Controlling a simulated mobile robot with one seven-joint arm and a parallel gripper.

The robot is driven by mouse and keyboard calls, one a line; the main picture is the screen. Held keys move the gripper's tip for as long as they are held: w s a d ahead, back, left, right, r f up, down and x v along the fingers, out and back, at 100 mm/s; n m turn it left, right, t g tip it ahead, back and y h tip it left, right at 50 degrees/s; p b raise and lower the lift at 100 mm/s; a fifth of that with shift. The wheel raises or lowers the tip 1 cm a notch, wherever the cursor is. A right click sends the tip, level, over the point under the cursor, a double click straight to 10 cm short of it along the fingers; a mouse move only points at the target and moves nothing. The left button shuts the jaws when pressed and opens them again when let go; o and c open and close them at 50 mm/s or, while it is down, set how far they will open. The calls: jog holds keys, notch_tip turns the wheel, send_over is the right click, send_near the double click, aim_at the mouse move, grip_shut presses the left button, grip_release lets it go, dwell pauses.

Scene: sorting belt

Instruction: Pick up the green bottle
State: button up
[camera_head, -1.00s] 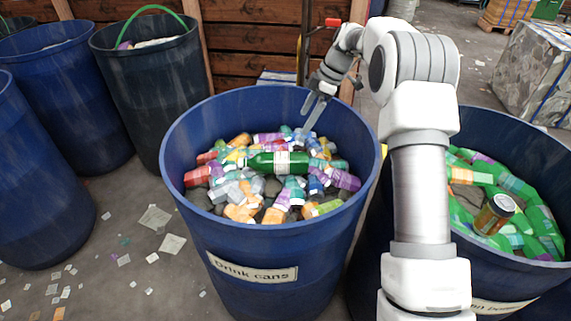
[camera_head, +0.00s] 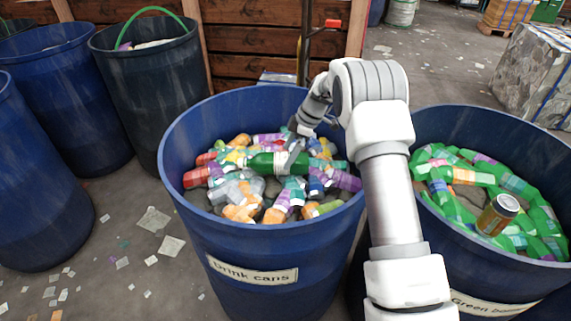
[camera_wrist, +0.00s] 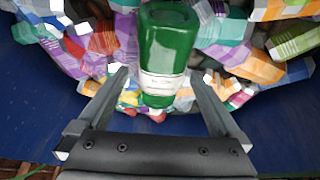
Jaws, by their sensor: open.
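The green bottle (camera_head: 264,163) lies on its side on top of the cans in the blue bin labelled "Drink cans" (camera_head: 250,272). It has a white label. In the wrist view the green bottle (camera_wrist: 168,50) lies ahead of and between the two fingers, its label end nearest my gripper (camera_wrist: 160,90). My gripper (camera_head: 291,160) is open and is inside the bin at the bottle's label in the head view. One finger crosses in front of the bottle there. I cannot tell whether the fingers touch it.
Several coloured cans (camera_head: 240,190) lie under and around the bottle. The bin's rim (camera_head: 190,115) surrounds them. A second blue bin (camera_head: 530,165) on the right holds green bottles and a loose can (camera_head: 498,213). Other bins (camera_head: 70,90) stand at the left.

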aim_at(285, 160)
jog(key=x, duration=0.3)
jog(key=shift+s+f, duration=0.1)
jog(key=shift+f, duration=0.25)
jog(key=c, duration=1.2)
jog(key=shift+r, duration=0.15)
notch_tip(285, 160, up, 4)
jog(key=shift+r, duration=0.1)
jog(key=d+r+p, duration=0.1)
jog(key=d+r, duration=0.6)
jog(key=d, duration=0.5)
notch_tip(285, 160, up, 8)
jog(key=p, duration=0.8)
jog(key=shift+w+a+p, duration=0.2)
jog(key=shift+w+p, duration=0.1)
jog(key=shift+p, duration=0.05)
